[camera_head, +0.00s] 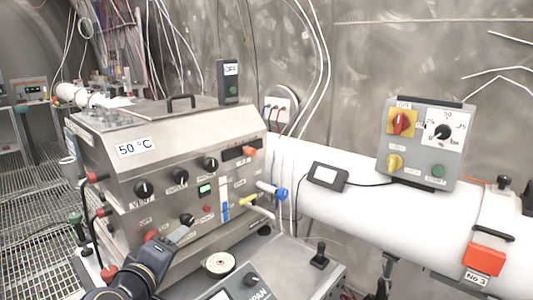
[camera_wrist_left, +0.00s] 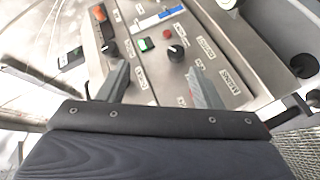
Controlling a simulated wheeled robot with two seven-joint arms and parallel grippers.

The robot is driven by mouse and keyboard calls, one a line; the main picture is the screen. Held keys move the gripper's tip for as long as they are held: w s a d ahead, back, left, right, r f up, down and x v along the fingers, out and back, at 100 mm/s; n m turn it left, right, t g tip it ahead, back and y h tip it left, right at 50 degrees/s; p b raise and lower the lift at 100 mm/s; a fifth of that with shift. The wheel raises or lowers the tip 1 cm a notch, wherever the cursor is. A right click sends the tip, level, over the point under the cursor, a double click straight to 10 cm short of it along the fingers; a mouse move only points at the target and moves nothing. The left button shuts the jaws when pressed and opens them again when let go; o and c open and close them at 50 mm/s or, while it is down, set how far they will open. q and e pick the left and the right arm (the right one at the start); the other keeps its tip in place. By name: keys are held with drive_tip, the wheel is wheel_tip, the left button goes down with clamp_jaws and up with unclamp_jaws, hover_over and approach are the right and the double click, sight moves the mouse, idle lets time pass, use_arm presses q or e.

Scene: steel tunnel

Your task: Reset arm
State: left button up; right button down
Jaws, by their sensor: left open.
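My left arm comes in from the bottom left of the head view. Its gripper (camera_head: 175,237) is in front of the lower part of the steel control cabinet (camera_head: 128,172), close to a black knob (camera_head: 187,219). In the left wrist view the two grey fingers of the left gripper (camera_wrist_left: 160,82) stand apart with nothing between them. The cabinet's panel (camera_wrist_left: 150,66) lies beyond the fingers, with a black knob (camera_wrist_left: 177,53) and a green button (camera_wrist_left: 146,44). I cannot tell whether a fingertip touches the panel. My right gripper does not show.
A white pipe (camera_head: 350,213) runs along the wall at the right, carrying a grey switch box (camera_head: 425,147) and a red block (camera_head: 486,255). A lower console (camera_head: 295,265) with a black joystick (camera_head: 320,256) stands at the front. Metal grating floor (camera_head: 35,220) is at the left.

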use_arm(q)
drive_tip(key=s+a+f+m+g+p, duration=0.1)
drive_tip(key=s+f+m+g, duration=0.3)
drive_tip(key=s, duration=0.8)
drive_tip(key=s+f+m+g+h+p, duration=0.1)
drive_tip(key=s+f+m+g, duration=0.4)
drive_tip(key=s, duration=0.6)
drive_tip(key=shift+s+a+f+g+p, duration=0.3)
drive_tip(key=shift+s+a+p, duration=0.1)
drive_tip(key=shift+p, duration=0.15)
